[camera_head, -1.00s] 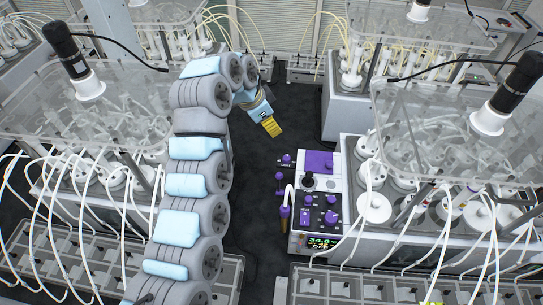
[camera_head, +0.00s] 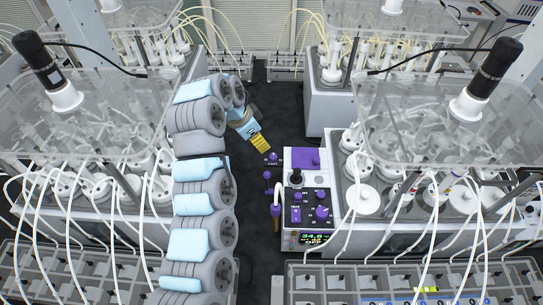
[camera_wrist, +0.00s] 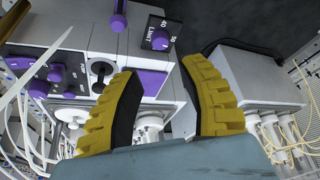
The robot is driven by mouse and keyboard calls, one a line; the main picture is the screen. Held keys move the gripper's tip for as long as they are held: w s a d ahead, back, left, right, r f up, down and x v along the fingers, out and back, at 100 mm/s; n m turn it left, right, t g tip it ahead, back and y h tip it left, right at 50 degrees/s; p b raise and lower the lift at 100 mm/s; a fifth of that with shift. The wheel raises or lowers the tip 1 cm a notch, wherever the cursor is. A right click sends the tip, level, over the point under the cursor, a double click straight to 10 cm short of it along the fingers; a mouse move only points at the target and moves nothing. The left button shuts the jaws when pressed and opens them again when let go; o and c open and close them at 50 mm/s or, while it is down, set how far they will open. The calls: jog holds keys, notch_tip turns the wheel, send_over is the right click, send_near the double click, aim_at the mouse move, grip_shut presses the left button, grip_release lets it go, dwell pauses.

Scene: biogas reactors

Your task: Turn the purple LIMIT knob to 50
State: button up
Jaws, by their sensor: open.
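The purple LIMIT knob (camera_head: 273,157) sits on a small black dial plate on the far left side of the white control unit. In the wrist view the LIMIT knob (camera_wrist: 160,40) shows beyond the fingertips, with "LIMIT", "40" and "50" on its plate; its pointer is too small to read. My gripper (camera_head: 261,144) has yellow ribbed fingers and is just above and left of the knob in the head view. In the wrist view my gripper (camera_wrist: 160,68) is open, with nothing between its fingers. It appears apart from the knob.
The control unit (camera_head: 288,240) carries a purple pad (camera_head: 306,159), a black joystick (camera_head: 296,178), other purple knobs (camera_head: 321,213) and a lit display (camera_head: 318,238). A purple-handled probe (camera_head: 276,210) hangs at its left side. Tubed reactors (camera_head: 425,130) stand right. Dark floor (camera_head: 285,103) is clear behind.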

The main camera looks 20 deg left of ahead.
aim_at(272, 157)
jog(key=shift+p+x, duration=1)
jog(key=shift+x, duration=4.6)
grip_shut()
